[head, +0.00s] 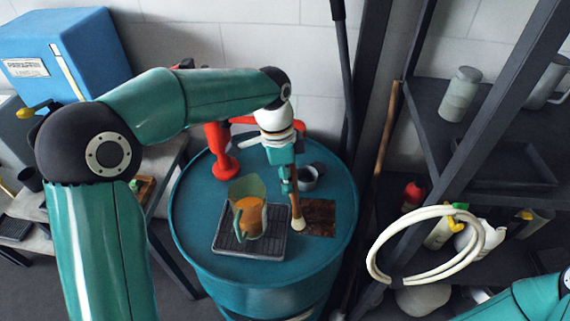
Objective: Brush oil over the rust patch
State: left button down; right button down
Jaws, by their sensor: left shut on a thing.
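My left gripper (288,185) is over the top of a teal drum (203,208), shut on a brush (296,213) with a wooden handle and pale bristles. The brush points down, with its bristles at the left edge of the brown rust patch (319,217) on the drum top. I cannot tell whether the bristles touch it. A clear jug (247,207) with orange oil stands on a dark ribbed tray (270,246), left of the brush. Of my right arm only a teal link shows at the lower right; its gripper is out of view.
A red tool (220,150) and a small grey cup (307,177) stand at the back of the drum top. Dark shelves (450,125) with a hanging cream hose (379,262) stand to the right. A blue box (75,50) is at the far left.

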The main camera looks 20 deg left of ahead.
pick_arm(q)
jog(key=shift+r, duration=1.45)
jog(key=shift+s, duration=0.1)
